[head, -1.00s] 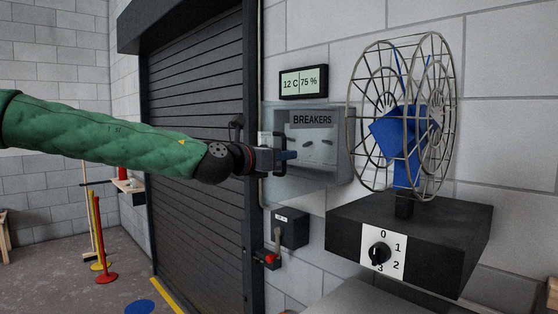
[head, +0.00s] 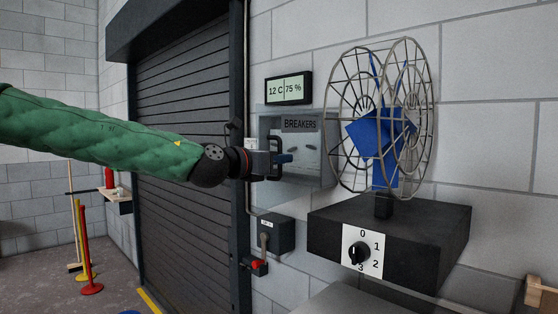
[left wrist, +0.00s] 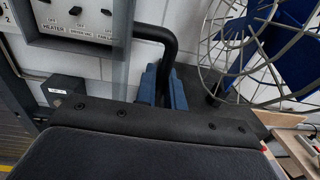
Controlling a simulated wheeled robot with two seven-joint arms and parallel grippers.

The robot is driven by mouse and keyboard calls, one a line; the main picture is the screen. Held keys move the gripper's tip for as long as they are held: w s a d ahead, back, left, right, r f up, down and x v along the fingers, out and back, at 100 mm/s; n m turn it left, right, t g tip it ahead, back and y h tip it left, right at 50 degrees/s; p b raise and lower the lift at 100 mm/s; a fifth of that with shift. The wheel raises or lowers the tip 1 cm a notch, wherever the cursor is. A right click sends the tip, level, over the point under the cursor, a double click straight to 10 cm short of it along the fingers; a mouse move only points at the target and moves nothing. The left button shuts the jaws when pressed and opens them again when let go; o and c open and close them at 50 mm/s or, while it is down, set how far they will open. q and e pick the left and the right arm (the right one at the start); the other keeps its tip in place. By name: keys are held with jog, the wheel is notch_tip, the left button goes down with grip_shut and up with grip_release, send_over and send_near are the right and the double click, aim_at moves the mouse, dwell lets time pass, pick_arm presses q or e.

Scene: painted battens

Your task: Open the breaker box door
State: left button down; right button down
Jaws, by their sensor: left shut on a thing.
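In the left wrist view the handle (left wrist: 168,42) curves down between the blue fingers (left wrist: 165,86), beside a grey frame edge and switches marked OFF. I cannot tell whether the door stands slightly ajar. My right gripper is not in view.
A caged blue fan (head: 382,125) stands on a black dial box (head: 400,232) close to the right. A small switch box with a red-tipped lever (head: 264,240) is below. A display (head: 289,88) hangs above. A dark roller shutter (head: 185,95) is at left.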

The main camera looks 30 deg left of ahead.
pick_arm(q)
jog(key=c, duration=1.9)
grip_release()
